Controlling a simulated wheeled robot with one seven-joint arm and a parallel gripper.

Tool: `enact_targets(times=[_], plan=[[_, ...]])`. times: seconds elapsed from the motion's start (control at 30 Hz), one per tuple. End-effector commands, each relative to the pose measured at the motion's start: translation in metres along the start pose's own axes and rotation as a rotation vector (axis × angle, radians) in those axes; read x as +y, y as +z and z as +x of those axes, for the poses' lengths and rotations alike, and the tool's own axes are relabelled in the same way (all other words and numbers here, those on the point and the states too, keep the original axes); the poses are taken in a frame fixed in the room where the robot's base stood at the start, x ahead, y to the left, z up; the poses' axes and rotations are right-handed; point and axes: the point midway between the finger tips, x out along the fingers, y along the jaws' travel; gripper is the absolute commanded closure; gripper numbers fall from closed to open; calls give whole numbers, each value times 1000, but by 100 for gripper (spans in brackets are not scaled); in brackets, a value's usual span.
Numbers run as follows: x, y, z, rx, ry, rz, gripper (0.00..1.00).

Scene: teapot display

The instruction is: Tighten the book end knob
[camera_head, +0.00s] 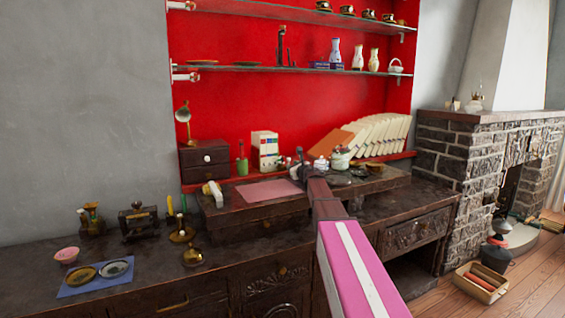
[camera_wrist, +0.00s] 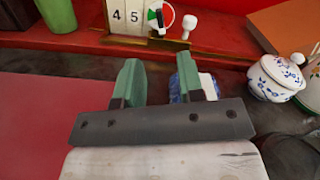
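Cream volumes marked 4 and 5 (camera_wrist: 127,17) stand at the top of the wrist view. Beside them is a small round piece in red, white and green (camera_wrist: 160,18), and a white knob (camera_wrist: 187,26) stands on a brass-coloured base; I take these as parts of the book end, but cannot tell for sure. In the head view the cream volumes (camera_head: 265,146) stand on the red shelf, with the book end too small to make out. My gripper (camera_wrist: 157,80) is open, its two green fingers apart with nothing between them, short of the knob.
A blue-and-white lidded pot (camera_wrist: 275,78) stands right of my gripper, and a blue-and-white object (camera_wrist: 207,88) shows behind the right finger. A green container (camera_wrist: 57,13) is at upper left. A pink mat (camera_head: 268,190) lies on the dark desk; leaning books (camera_head: 380,135) stand right.

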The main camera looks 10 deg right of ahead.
Motion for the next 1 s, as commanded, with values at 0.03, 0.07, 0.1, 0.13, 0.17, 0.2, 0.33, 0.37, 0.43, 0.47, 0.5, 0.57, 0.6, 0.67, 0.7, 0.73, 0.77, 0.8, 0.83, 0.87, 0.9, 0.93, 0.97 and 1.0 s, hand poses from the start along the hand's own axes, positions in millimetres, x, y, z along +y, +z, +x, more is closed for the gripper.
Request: enact_targets(times=[0.03,0.07,0.1,0.13,0.17,0.2,0.33,0.37,0.43,0.47,0.5,0.57,0.6,0.67,0.7,0.73,0.77,0.8,0.83,0.87,0.9,0.93,0.97,1.0], plan=[[-1,0,7,0,0,0,65],[-1,0,10,0,0,0,65],[-1,0,15,0,0,0,65],[-1,0,19,0,0,0,65],[-1,0,24,0,0,0,65],[-1,0,30,0,0,0,65],[-1,0,54,0,1,0,65],[-1,0,60,0,1,0,65],[-1,0,72,0,1,0,65],[-1,0,77,0,1,0,65],[-1,0,83,0,1,0,65],[-1,0,91,0,0,0,65],[-1,0,95,0,0,1,65],[-1,0,99,0,0,0,65],[0,0,101,0,-1,0,65],[0,0,102,0,-1,0,65],[0,0,102,0,-1,0,65],[0,0,102,0,-1,1,65],[0,0,102,0,-1,1,65],[0,0,102,0,-1,1,65],[0,0,102,0,-1,0,65],[0,0,102,0,-1,0,65],[0,0,102,0,-1,0,65],[0,0,102,0,-1,0,71]])
